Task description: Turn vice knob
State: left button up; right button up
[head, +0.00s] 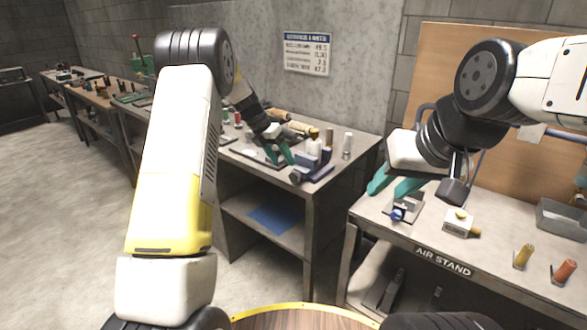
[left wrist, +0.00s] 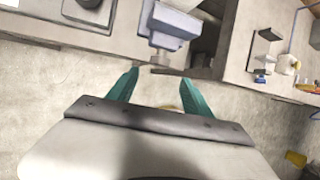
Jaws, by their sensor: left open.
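A blue-grey vice (head: 318,160) stands on the front right corner of the middle workbench. In the left wrist view the vice (left wrist: 175,22) is beyond my fingertips, and its pale knob end (left wrist: 160,60) shows between them, farther off. I cannot tell how the knob is turned. My right gripper (head: 385,192) has its teal fingers apart over the left end of the right bench and looks empty.
The right bench (head: 420,237), marked AIR STAND, holds a small fixture with a blue knob (head: 397,215), a white block (head: 458,224), yellow and red handles and a grey bin (head: 563,218). Bottles and small parts stand behind the vice. A gap separates the benches.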

aim_at(292, 175)
pick_arm(q)
jog(key=x, duration=0.8)
jog(key=shift+w, duration=0.15)
grip_shut()
